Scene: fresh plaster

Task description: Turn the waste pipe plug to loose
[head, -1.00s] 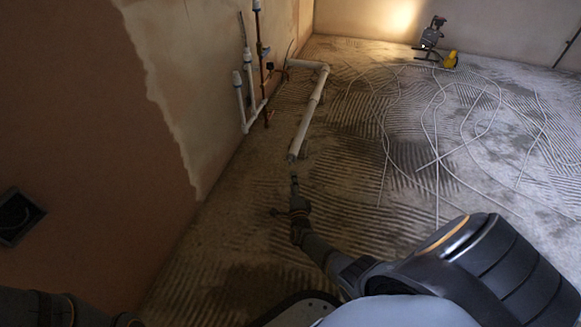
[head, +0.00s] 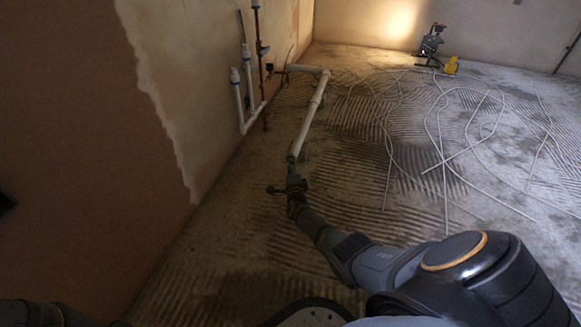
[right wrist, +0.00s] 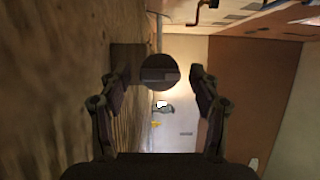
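The white waste pipe (head: 308,118) runs low along the floor near the left wall. In the right wrist view the waste pipe plug (right wrist: 160,72) is a round dark disc with a bar-like band across its face. My right gripper (right wrist: 156,76) is open, with one finger on each side of the plug and a gap visible on both sides. In the head view my right gripper (head: 292,168) is at the near end of the pipe and hides the plug. Only part of my left arm shows at the bottom left; its gripper is out of view.
Upright pipes with white caps (head: 235,75) and a copper pipe (head: 260,50) stand against the left wall. Thin loose pipes or cables (head: 445,150) lie across the ridged floor to the right. A dark device (head: 431,42) and a yellow object (head: 451,65) stand at the back.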

